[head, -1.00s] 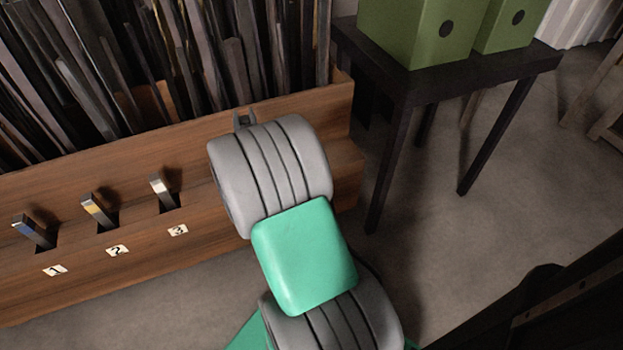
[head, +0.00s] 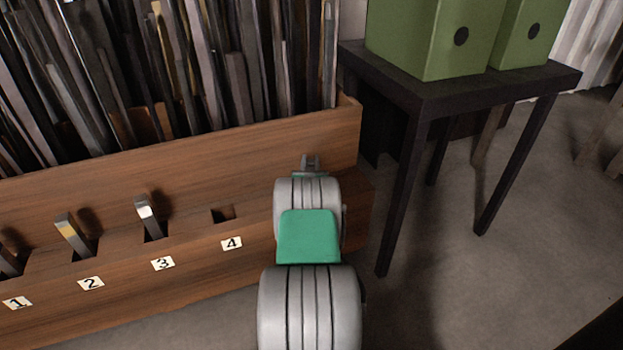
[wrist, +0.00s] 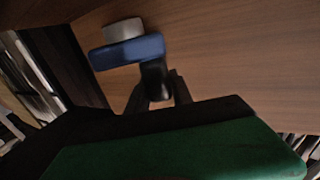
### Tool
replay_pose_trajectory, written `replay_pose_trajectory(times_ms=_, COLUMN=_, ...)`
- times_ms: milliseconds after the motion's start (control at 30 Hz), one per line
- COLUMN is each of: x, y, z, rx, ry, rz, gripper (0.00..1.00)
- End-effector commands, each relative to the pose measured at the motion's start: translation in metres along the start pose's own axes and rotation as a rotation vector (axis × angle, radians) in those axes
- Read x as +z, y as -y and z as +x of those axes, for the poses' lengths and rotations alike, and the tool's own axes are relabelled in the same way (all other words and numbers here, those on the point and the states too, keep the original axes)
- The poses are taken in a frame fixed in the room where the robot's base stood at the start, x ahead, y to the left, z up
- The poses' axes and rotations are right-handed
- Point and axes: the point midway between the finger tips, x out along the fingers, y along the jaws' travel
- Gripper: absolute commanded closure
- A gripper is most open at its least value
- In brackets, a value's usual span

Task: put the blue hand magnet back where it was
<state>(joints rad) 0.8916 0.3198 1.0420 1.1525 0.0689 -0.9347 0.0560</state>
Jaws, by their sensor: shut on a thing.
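The blue hand magnet (wrist: 127,51) shows in the wrist view as a blue bar with a pale grey round part beyond it and a dark handle. My gripper (wrist: 160,90) is shut on the dark handle, in front of a brown wooden surface. In the head view my gripper (head: 310,162) is partly seen beyond my arm, in front of the wooden bin's front wall near its right end. The magnet cannot be made out there. A ledge (head: 195,262) has numbered slots. An empty slot (head: 223,215) is above label 4, left of my arm.
Metal bars stand in slots 1, 2 and 3, including a yellow-marked bar (head: 73,236) and a white-tipped bar (head: 149,216). The bin (head: 200,148) behind holds many upright strips. A dark table (head: 440,95) with green binders (head: 435,35) stands right. Floor is open at lower right.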

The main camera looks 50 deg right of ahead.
Motion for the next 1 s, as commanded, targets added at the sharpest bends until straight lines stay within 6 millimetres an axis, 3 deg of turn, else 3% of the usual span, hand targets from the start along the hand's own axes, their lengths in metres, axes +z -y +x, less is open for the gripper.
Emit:
replay_pose_trajectory(times_ms=167, x=0.018, y=-0.004, z=0.013, rx=0.000, ry=-0.004, rz=0.001, gripper=1.00)
replay_pose_trajectory(times_ms=300, x=0.045, y=-0.003, z=0.013, rx=-0.001, ry=-0.003, rz=0.000, gripper=1.00)
replay_pose_trajectory(times_ms=667, x=0.045, y=-0.003, z=0.013, rx=-0.001, ry=-0.003, rz=0.001, gripper=1.00)
replay_pose_trajectory(times_ms=700, x=0.046, y=-0.003, z=0.012, rx=-0.001, ry=-0.001, rz=0.001, gripper=0.71)
replay_pose_trajectory(times_ms=933, x=0.046, y=-0.003, z=0.012, rx=-0.001, ry=-0.001, rz=0.001, gripper=0.53)
replay_pose_trajectory(times_ms=1000, x=0.046, y=-0.003, z=0.012, rx=-0.001, ry=-0.001, rz=0.001, gripper=0.51)
